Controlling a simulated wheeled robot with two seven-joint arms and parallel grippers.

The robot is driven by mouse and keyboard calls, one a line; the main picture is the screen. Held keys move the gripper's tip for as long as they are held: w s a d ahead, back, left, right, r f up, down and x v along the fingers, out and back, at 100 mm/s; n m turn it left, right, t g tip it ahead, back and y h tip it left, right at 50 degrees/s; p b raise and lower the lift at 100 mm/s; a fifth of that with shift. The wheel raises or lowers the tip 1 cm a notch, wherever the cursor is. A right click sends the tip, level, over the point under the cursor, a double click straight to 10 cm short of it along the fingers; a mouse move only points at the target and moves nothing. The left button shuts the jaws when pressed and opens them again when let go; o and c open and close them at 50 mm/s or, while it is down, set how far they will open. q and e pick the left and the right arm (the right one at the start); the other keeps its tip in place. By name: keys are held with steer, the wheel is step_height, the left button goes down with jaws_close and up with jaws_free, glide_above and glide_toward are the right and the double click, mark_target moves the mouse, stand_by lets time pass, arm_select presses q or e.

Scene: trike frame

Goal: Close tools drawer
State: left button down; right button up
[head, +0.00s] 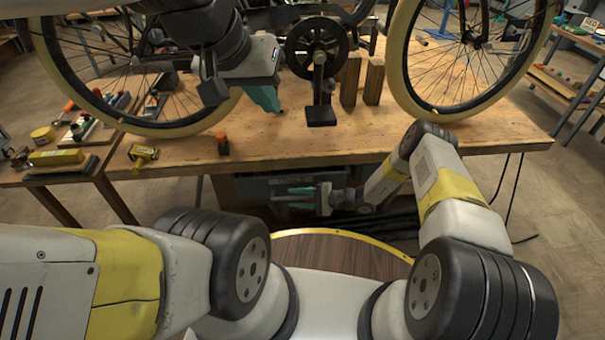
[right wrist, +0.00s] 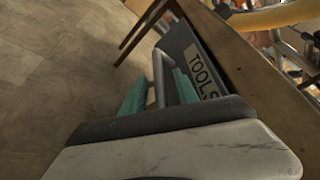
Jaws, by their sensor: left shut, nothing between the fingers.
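The tools drawer (head: 258,186) is a dark drawer under the front edge of the workbench. Its front carries a TOOLS label (right wrist: 202,72), and a grey bar handle (right wrist: 159,80) shows in the right wrist view. How far the drawer stands out cannot be told. My right gripper (head: 293,196) is at the drawer front, its teal fingers apart. In the right wrist view the fingers (right wrist: 160,92) lie on either side of the handle, with no clear grip on it. My left gripper (head: 272,100) is shut and empty above the bench top, away from the drawer.
The wooden workbench (head: 440,130) bears the trike frame with its large wheels (head: 478,45), wooden blocks (head: 350,80) and a black stand (head: 321,115). Tools lie at left, including a yellow one (head: 143,153). Dark cables (head: 375,225) lie on the floor under the bench.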

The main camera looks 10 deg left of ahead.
steer(key=shift+a, duration=0.3)
jaws_close()
stand_by(1.3)
